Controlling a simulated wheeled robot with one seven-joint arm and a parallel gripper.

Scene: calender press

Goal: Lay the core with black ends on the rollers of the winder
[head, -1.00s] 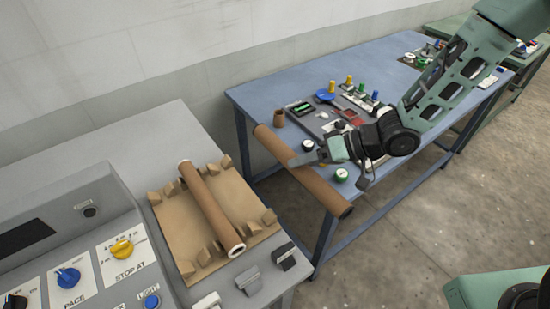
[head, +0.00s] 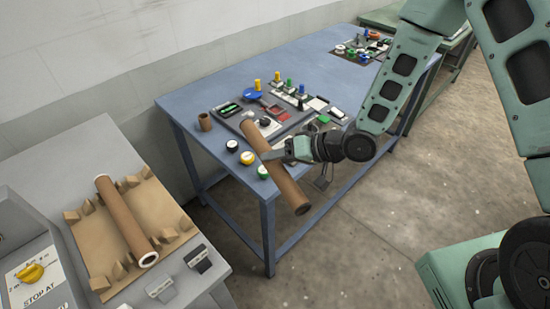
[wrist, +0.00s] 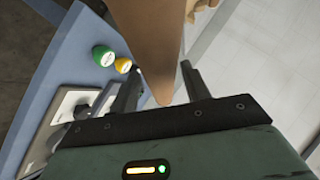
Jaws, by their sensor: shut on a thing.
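My gripper (head: 276,153) is shut on a long brown core (head: 284,180), gripping it around its middle. The core slants above the front edge of the blue table, its lower end out past the edge. Its end colour is hard to make out now. In the wrist view the core (wrist: 148,35) runs between the two fingers of my gripper (wrist: 160,88). Another brown core (head: 122,212), with a white near end, lies on a cardboard-coloured cradle (head: 168,215) at the left. I cannot make out the winder's rollers.
The blue table (head: 215,85) holds a brown cup (head: 205,122), several coloured round pieces and a tray of parts (head: 270,118). A grey bench (head: 60,165) with a control panel (head: 30,275) stands at the left. Open floor lies between bench and table and at right.

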